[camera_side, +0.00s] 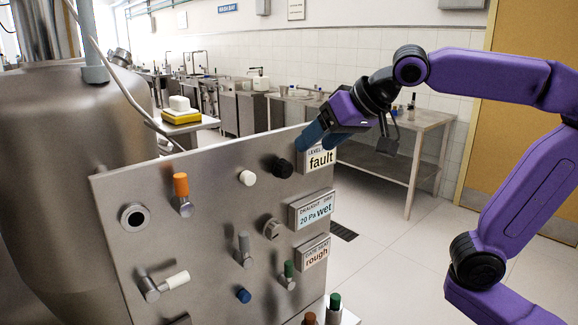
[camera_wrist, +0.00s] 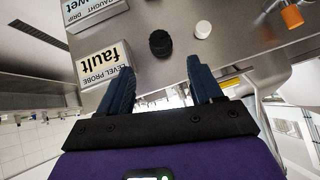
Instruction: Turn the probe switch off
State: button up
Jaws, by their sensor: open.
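A level probe display (camera_side: 318,156) reading "fault" is at the top right of the steel panel (camera_side: 215,215); it also shows in the wrist view (camera_wrist: 103,62). A round black knob (camera_side: 283,168) sits just left of it, and I see no label naming it the probe switch. The knob shows in the wrist view (camera_wrist: 160,43) beyond my fingertips, roughly between them. My gripper (camera_side: 313,137) is open and empty, its blue fingers near the panel's top edge. In the wrist view (camera_wrist: 160,68) the fingers stand apart with nothing between them. The knob's setting cannot be told.
The panel also carries a white knob (camera_side: 247,178), an orange-handled lever (camera_side: 181,190), grey, white and green levers, a blue button (camera_side: 243,296), and displays reading "wet" (camera_side: 313,209) and "rough" (camera_side: 313,252). A large steel vessel (camera_side: 70,180) stands behind at left.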

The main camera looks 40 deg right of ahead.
aim_at(288, 166)
jog(key=x, duration=1)
jog(key=shift+w, duration=0.15)
jog(key=c, duration=1)
